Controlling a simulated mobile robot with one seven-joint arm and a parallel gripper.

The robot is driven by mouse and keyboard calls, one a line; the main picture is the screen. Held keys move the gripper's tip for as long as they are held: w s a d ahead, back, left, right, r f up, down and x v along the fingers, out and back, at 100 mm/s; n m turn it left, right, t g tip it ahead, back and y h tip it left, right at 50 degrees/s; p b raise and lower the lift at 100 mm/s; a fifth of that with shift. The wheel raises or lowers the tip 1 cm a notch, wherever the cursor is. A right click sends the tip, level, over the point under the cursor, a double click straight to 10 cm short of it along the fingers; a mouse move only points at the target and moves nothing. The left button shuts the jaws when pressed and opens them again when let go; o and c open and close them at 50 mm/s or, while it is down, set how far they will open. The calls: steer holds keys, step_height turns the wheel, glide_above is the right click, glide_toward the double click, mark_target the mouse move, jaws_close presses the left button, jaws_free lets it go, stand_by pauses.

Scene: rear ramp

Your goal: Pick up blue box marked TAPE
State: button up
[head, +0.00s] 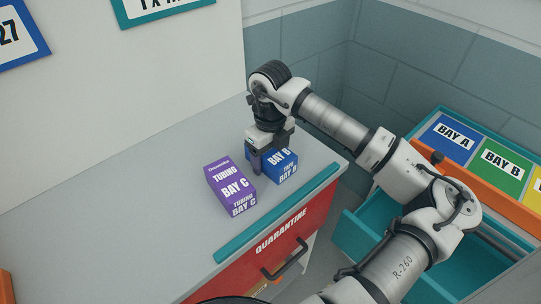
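The blue box (286,171) stands on the grey counter, with white lettering that reads BAY B on top and TAPE on its front. My gripper (264,158) points down at the box's left and far part and covers some of it. Its fingers are mostly hidden behind the gripper body and box, so I cannot tell whether they are open, touching or closed on it.
A purple box (231,186) marked TUBING, BAY C stands just left of the blue box. The grey counter (150,220) is clear further left and has a teal front edge (275,215). Below is a red QUARANTINE drawer front (290,240). Right stand an open teal drawer (365,238) and coloured bay labels (500,165).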

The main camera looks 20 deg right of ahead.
steer(key=c, duration=0.7)
steer(key=shift+c, duration=0.6)
steer(key=shift+r, duration=0.15)
